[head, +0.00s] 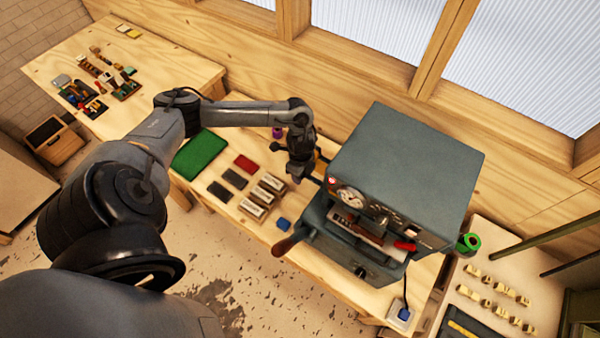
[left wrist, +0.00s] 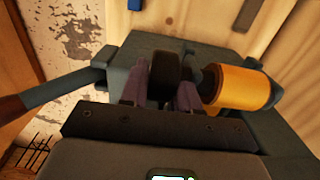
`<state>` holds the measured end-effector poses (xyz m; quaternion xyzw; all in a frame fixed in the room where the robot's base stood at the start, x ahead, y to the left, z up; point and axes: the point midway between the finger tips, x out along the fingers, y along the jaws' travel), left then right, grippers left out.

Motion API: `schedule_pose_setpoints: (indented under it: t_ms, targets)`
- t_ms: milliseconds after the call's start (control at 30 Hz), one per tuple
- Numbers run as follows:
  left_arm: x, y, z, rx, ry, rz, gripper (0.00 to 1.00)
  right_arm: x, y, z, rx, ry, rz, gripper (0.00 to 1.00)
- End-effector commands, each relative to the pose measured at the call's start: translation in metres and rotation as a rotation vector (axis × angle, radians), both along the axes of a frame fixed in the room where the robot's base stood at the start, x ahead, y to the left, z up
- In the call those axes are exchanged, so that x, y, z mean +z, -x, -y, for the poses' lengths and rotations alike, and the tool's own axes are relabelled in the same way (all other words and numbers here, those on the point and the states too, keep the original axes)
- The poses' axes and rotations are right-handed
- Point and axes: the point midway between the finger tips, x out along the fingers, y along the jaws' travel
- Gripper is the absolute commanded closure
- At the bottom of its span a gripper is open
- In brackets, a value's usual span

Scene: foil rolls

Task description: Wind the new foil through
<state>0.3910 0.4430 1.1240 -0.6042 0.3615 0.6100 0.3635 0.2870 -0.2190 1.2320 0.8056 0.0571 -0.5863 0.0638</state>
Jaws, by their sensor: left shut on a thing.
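The grey foil press (head: 410,155) stands on the wooden bench at right of centre. An orange-gold foil roll (left wrist: 238,89) sits on its side, just right of my left gripper (left wrist: 158,88) in the left wrist view. The gripper's two purple-grey fingers are shut on a dark round knob (left wrist: 165,68) between them. In the head view my left gripper (head: 296,177) is at the press's left side, and the arm and press hide most of the roll. The foil's path inside the press cannot be made out. My right gripper is not in view.
A brown-handled lever (head: 290,243) sticks out at the press's front left. Type blocks (head: 262,197), a green mat (head: 200,153) and a small blue block (head: 283,225) lie on the bench. A green roll (head: 468,243) stands right of the press.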

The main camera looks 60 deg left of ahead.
Motion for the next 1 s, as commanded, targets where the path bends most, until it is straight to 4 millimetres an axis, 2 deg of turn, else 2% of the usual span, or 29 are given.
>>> schedule_pose_setpoints:
  t_ms: [567,600,700,1000]
  targets:
    - [-0.0017,0.0003,-0.0005,0.0,-0.031,-0.014,1.0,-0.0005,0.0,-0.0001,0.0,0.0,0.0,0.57]
    - [-0.0016,0.0003,-0.0005,-0.001,-0.031,-0.014,0.64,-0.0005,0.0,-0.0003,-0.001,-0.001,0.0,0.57]
    - [-0.0014,0.0002,-0.0004,-0.001,-0.03,-0.014,0.49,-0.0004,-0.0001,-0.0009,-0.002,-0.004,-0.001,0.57]
    - [0.0,-0.0003,-0.0003,-0.001,-0.029,-0.013,0.49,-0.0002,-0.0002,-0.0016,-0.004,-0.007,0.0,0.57]
